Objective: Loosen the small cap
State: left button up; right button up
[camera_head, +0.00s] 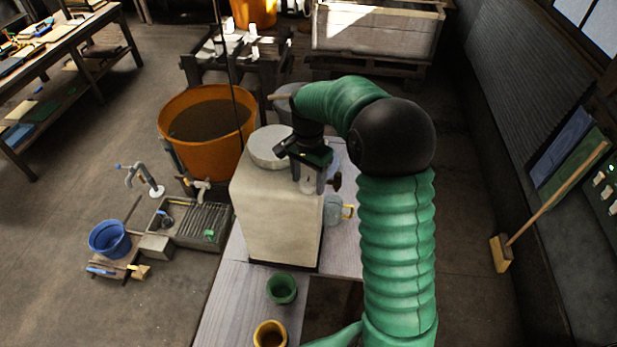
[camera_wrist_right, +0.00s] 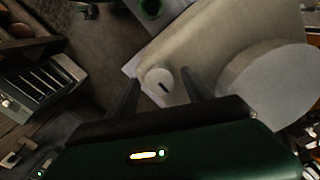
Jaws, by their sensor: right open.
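The cream mould block (camera_head: 275,220) stands on a pale table. A broad grey round cap (camera_head: 268,148) sits on its top; it also shows at the right of the wrist view (camera_wrist_right: 270,85). The small cap (camera_wrist_right: 158,82) is a pale disc with a dark slot on the block's top. My right gripper (camera_head: 309,187) is over the block, pointing down. In the wrist view its two fingers (camera_wrist_right: 161,76) are spread, one on each side of the small cap, with visible gaps. In the head view the gripper largely hides the small cap. My left gripper is not in view.
A green cup (camera_head: 282,288) and a yellow cup (camera_head: 270,335) stand on the table in front of the block. A clear jug (camera_head: 336,211) is close at the block's right. A large orange tub (camera_head: 180,155) stands behind left. A thin cord hangs near the block's back left.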

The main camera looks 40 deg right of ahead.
jog(key=shift+a, duration=0.15)
jog(key=shift+c, duration=0.6)
jog(key=shift+a+r, duration=0.1)
jog(key=c, duration=0.5)
grip_shut()
